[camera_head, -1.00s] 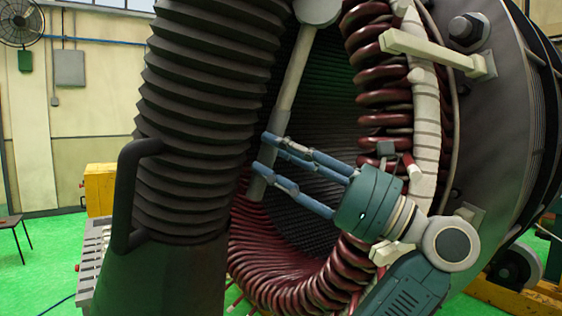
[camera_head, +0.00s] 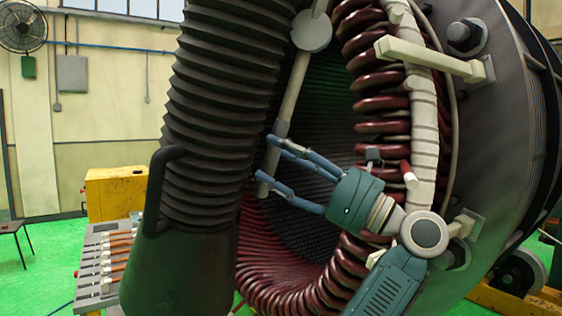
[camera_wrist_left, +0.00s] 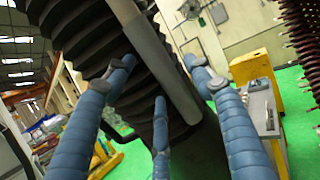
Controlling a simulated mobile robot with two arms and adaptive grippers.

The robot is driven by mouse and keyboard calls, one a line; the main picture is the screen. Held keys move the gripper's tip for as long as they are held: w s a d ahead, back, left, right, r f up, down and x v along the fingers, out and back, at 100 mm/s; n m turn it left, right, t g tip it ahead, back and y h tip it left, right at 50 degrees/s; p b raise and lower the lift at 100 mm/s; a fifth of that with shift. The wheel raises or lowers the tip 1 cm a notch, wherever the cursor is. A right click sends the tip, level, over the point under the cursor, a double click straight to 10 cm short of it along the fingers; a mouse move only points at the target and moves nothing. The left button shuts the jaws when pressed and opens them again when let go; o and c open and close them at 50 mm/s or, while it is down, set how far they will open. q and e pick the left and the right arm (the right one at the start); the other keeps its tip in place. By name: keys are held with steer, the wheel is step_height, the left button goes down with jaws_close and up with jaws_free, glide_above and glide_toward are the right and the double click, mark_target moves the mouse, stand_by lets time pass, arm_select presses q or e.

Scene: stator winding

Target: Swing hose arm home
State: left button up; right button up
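A thick black corrugated hose (camera_head: 225,110) hangs at centre left in the head view, ending in a dark nozzle (camera_head: 180,275) with a loop handle (camera_head: 158,185). A light grey rod (camera_head: 293,90) slants down from a round joint (camera_head: 311,32) beside the hose, in front of the stator bore. My left gripper (camera_head: 267,160) has its blue fingers spread at the rod's lower end. In the left wrist view, the rod (camera_wrist_left: 160,65) runs between the spread fingers (camera_wrist_left: 165,85); I cannot tell whether they touch it. The hose also shows behind it (camera_wrist_left: 75,25). My right gripper is out of view.
The stator's dark red coils (camera_head: 380,105) and a white protruding bar (camera_head: 425,56) stand close to my left gripper and arm.

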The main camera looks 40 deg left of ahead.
arm_select(q)
steer(key=shift+w+d+f, duration=0.1)
steer(key=shift+d+f, duration=0.15)
steer(key=v, duration=1.1)
steer(key=shift+d, duration=0.2)
